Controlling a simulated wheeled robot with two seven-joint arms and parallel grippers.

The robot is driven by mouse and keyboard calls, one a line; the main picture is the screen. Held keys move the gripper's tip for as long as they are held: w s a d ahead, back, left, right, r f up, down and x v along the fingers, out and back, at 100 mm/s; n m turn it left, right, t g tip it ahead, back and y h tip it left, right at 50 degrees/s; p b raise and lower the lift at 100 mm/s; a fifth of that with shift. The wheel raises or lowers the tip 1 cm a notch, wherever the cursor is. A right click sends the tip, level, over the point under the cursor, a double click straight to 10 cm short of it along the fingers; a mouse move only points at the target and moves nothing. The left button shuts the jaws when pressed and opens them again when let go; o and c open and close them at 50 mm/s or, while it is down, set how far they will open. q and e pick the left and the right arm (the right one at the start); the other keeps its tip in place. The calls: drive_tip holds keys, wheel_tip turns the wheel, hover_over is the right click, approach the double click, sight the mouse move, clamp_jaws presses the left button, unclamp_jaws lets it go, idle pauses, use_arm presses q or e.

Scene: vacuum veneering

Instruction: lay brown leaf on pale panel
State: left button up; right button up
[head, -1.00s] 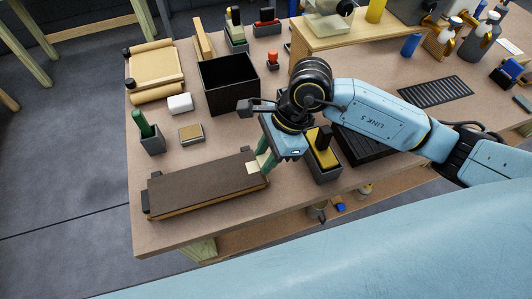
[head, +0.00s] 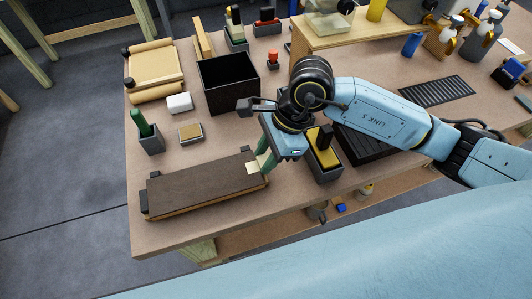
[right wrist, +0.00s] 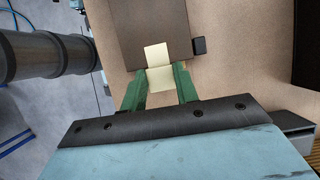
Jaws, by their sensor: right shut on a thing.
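The brown leaf (head: 198,185) lies flat over the panel at the front left of the table, covering nearly all its top. A thin lighter strip of the pale panel (head: 205,206) shows along the near edge. A pale yellow tab (head: 254,168) sticks out at the leaf's right end. My right gripper (head: 263,160) is shut on this tab. In the right wrist view the green fingers of the right gripper (right wrist: 160,88) stand either side of the tab (right wrist: 158,55), beside the brown leaf (right wrist: 145,22). Whether the leaf fully touches the panel is unclear. My left gripper is out of view.
Small dark blocks stand at the panel's ends, one at the left (head: 144,202). Behind are a grey holder with a green handle (head: 151,140), a sanding block (head: 190,132), a white block (head: 179,103) and an open black bin (head: 229,85). A yellow-topped holder (head: 324,160) stands right of my gripper.

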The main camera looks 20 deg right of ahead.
drive_tip(key=o, duration=1.2)
drive_tip(key=v, duration=1.3)
drive_tip(key=shift+r, duration=0.2)
